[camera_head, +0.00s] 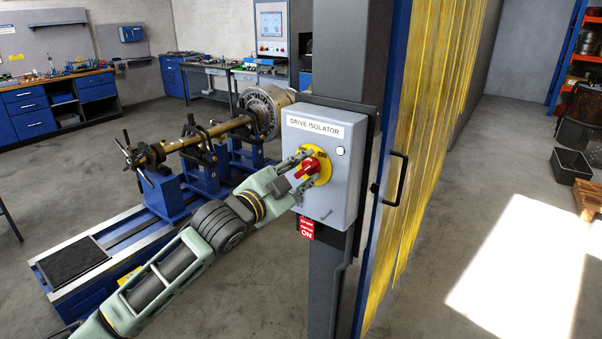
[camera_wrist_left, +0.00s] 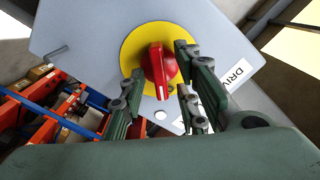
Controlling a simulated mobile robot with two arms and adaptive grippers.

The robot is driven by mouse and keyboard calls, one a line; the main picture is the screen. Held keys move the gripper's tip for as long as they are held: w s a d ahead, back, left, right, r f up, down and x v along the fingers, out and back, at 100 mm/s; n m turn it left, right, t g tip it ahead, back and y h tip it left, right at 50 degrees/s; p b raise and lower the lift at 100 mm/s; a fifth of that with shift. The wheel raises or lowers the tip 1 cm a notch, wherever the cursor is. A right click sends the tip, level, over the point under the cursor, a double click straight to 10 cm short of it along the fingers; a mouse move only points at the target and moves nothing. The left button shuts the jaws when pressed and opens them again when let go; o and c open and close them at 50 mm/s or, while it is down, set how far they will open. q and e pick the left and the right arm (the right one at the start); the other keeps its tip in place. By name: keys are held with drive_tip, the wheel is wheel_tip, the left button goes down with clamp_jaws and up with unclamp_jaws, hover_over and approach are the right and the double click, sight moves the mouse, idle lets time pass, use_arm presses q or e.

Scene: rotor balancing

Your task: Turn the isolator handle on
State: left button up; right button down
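The grey DRIVE ISOLATOR box (camera_head: 330,192) is fixed to a dark column. Its red handle (camera_head: 310,167) sits on a yellow disc (camera_head: 324,170) with the word ON near its upper edge. In the wrist view the red handle (camera_wrist_left: 158,65) stands on the yellow disc (camera_wrist_left: 130,48), with its white mark towards the bottom of the picture. My left gripper (camera_head: 304,168) is at the disc. Its fingers (camera_wrist_left: 160,66) are apart, one on each side of the handle. I cannot tell whether they touch it. My right gripper is not in view.
A yellow strip curtain (camera_head: 437,110) and a door handle (camera_head: 397,178) are to the right. The rotor bench (camera_head: 130,240) with its shaft stands behind my left arm.

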use_arm(q)
drive_tip(key=v, duration=1.2)
